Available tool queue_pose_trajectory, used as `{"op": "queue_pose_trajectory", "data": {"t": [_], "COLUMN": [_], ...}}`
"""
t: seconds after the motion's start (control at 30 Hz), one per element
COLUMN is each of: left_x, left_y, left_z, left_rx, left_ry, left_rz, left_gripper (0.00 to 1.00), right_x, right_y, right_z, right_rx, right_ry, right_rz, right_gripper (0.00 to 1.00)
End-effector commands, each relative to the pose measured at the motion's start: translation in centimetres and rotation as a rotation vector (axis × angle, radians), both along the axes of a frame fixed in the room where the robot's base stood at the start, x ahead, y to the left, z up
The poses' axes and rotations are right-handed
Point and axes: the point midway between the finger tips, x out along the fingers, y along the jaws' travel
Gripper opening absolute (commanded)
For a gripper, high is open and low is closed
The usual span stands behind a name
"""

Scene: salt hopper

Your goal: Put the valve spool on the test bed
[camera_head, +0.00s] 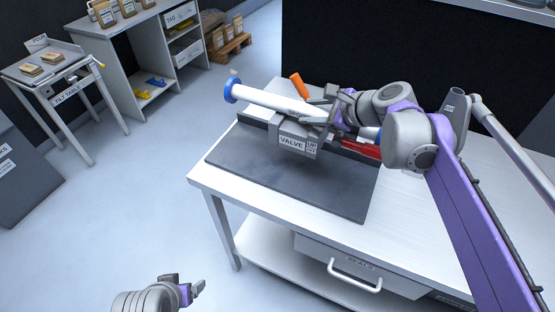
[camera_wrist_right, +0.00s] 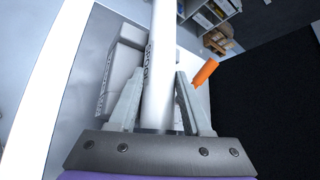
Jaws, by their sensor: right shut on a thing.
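The valve spool appears to be the long white rod (camera_head: 265,99) with a blue end cap, lying across the grey block labelled VALVE (camera_head: 292,142). My right gripper (camera_head: 318,110) is shut on the rod; the right wrist view shows the rod (camera_wrist_right: 161,60) between the two fingers (camera_wrist_right: 160,85). The block also shows beside the rod in the right wrist view (camera_wrist_right: 122,62). I cannot tell whether the rod touches the block. A dark grey slab (camera_head: 270,180), possibly the test bed, lies on the white bench. My left gripper (camera_head: 195,289) is low at the left, empty, its opening unclear.
An orange handle (camera_head: 300,86) stands behind the rod. A red item (camera_head: 360,148) lies right of the block, partly hidden by my arm. The white bench (camera_head: 330,228) has a drawer in front. A tilt table (camera_head: 65,88) and a shelf (camera_head: 150,75) stand at the far left.

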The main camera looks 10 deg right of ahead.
Motion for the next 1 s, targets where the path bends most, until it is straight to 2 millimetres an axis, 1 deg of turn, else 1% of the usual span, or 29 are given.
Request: {"op": "queue_pose_trajectory", "data": {"t": [0.07, 0.13, 0.3, 0.4, 0.57, 0.7, 0.8, 0.9, 1.0], "left_x": [0.0, 0.0, -0.1, -0.1, -0.1, -0.2, -0.2, -0.2, -0.2], "left_y": [0.0, 0.0, 0.0, 0.0, 0.0, 0.0, 0.0, 0.0, 0.0], "left_z": [0.0, -0.2, -0.6, -0.8, -0.9, -1.2, -1.3, -1.4, -1.3], "left_rx": [0.0, 0.0, 0.0, 0.0, 0.0, 0.0, 0.0, 0.0, 0.0], "left_ry": [0.0, 0.001, 0.002, 0.003, 0.003, 0.004, 0.004, 0.004, 0.004], "left_rz": [0.0, 0.0, 0.0, 0.0, 0.0, 0.0, 0.0, 0.0, 0.0], "left_gripper": [0.82, 0.82, 0.82, 0.82, 0.82, 0.82, 0.82, 0.82, 0.82], "right_x": [0.0, 0.0, 0.0, 0.0, 0.0, 0.0, 0.0, 0.0, 0.0], "right_y": [0.0, 0.0, 0.0, 0.0, 0.0, 0.0, 0.0, 0.0, 0.0], "right_z": [-0.1, -0.8, -3.9, -5.3, -6.6, -8.5, -9.6, -10.0, -10.0], "right_rx": [0.001, 0.001, 0.001, 0.001, 0.001, 0.001, 0.001, 0.001, 0.001], "right_ry": [-0.001, -0.001, -0.001, -0.001, -0.001, -0.001, -0.001, -0.001, -0.001], "right_rz": [-0.002, -0.002, -0.002, -0.002, -0.002, -0.002, -0.002, -0.002, -0.002], "right_gripper": [0.0, 0.0, 0.0, 0.0, 0.0, 0.0, 0.0, 0.0, 0.0]}}
